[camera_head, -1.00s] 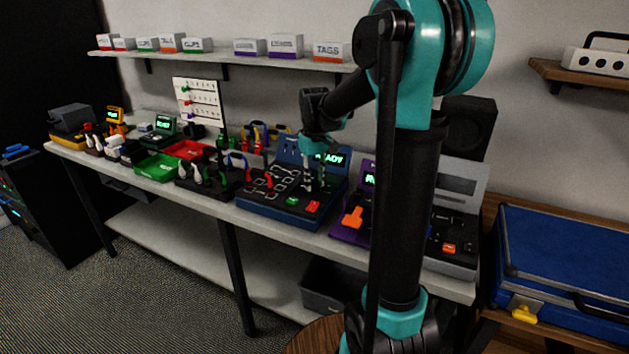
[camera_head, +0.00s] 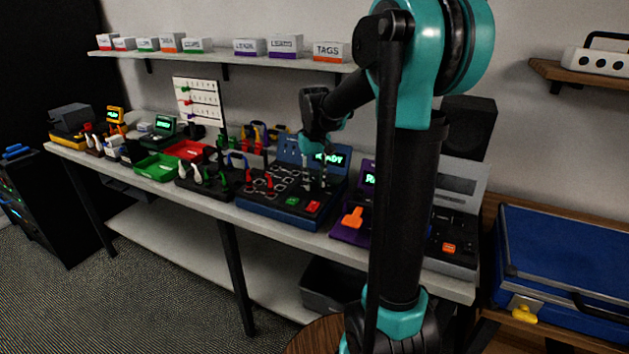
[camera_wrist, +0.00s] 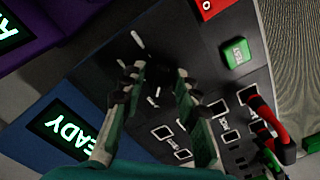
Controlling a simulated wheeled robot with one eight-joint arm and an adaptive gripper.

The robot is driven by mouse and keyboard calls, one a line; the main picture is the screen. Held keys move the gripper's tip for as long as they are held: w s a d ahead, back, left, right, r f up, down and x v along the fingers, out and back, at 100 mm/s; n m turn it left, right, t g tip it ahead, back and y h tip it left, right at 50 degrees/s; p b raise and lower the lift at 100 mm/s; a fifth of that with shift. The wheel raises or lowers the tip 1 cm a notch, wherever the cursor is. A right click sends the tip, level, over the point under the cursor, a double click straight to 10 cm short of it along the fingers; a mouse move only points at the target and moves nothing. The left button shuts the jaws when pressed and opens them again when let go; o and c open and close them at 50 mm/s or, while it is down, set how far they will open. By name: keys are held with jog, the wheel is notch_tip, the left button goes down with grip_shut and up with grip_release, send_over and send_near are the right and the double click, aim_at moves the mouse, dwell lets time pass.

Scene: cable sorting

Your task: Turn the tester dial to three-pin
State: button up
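The blue tester (camera_head: 283,212) stands on the bench with a lit READY screen (camera_head: 329,158), which also shows in the wrist view (camera_wrist: 61,132). Its dark panel (camera_wrist: 95,62) carries white marks and connector outlines. My gripper (camera_head: 315,172) is over the right part of this panel. In the wrist view my gripper (camera_wrist: 160,82) is open, its two fingers apart on either side of small white marks on the dark panel. I cannot clearly make out the dial; it may be the dark shape between the fingers. I cannot tell whether the fingers touch anything.
A green TEST button (camera_wrist: 234,54) and a red button (camera_head: 313,207) sit at the tester's front. Red-handled connectors (camera_wrist: 268,124) lie beside the right finger. A purple device (camera_head: 349,231) stands close on the right.

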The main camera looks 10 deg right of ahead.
aim_at(314, 180)
jog(key=o, duration=0.4)
jog(key=shift+c, duration=0.2)
notch_tip(314, 180, up, 12)
dwell(0.5)
